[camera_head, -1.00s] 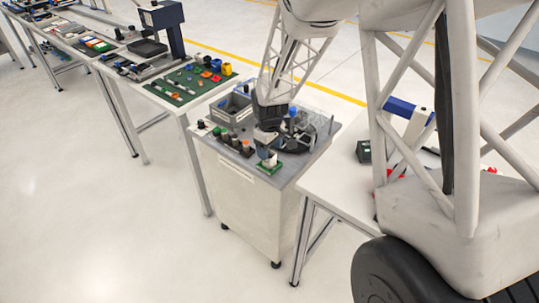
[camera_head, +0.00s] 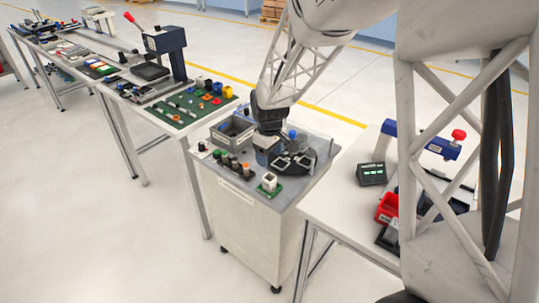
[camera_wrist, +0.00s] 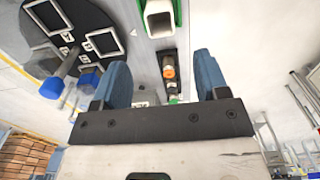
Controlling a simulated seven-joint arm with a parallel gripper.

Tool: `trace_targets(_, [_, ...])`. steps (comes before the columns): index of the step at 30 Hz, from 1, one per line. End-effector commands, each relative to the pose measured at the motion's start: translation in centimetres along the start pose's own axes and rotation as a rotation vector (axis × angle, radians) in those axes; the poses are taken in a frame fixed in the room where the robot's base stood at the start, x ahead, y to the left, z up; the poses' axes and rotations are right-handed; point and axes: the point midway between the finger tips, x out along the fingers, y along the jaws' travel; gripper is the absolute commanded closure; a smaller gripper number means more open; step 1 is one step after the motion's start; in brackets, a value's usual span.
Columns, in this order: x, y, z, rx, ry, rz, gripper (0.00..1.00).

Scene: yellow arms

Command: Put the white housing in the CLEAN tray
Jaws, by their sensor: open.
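The white housing (camera_head: 268,180) is a small, open, square box sitting on a green base at the front of the grey-topped cabinet. In the wrist view the white housing (camera_wrist: 160,20) and its green surround show at the top edge, partly cut off. My gripper (camera_wrist: 161,62) is open with its two blue fingers apart and nothing between them. In the head view my gripper (camera_head: 270,152) is above the cabinet, behind the housing and apart from it. No CLEAN label is readable; I cannot tell which container is the CLEAN tray.
A black round plate (camera_head: 312,162) with pale square frames and blue-capped posts is on the cabinet's right. A grey bin (camera_head: 222,141) stands at the back left. Several small capped items (camera_head: 232,163) line the left front. Tables flank the cabinet on both sides.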

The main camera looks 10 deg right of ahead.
Motion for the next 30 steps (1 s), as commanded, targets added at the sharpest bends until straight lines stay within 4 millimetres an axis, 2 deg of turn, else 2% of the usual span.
trace_targets(12, [0.0,0.0,0.0,0.001,0.000,0.000,0.32])
trace_targets(17, [-0.6,-0.2,0.5,0.013,0.004,0.003,0.32])
trace_targets(23, [-2.9,-0.8,2.5,0.063,0.017,0.013,0.32])
trace_targets(30, [-7.3,-2.5,6.9,0.171,0.046,0.032,0.32])
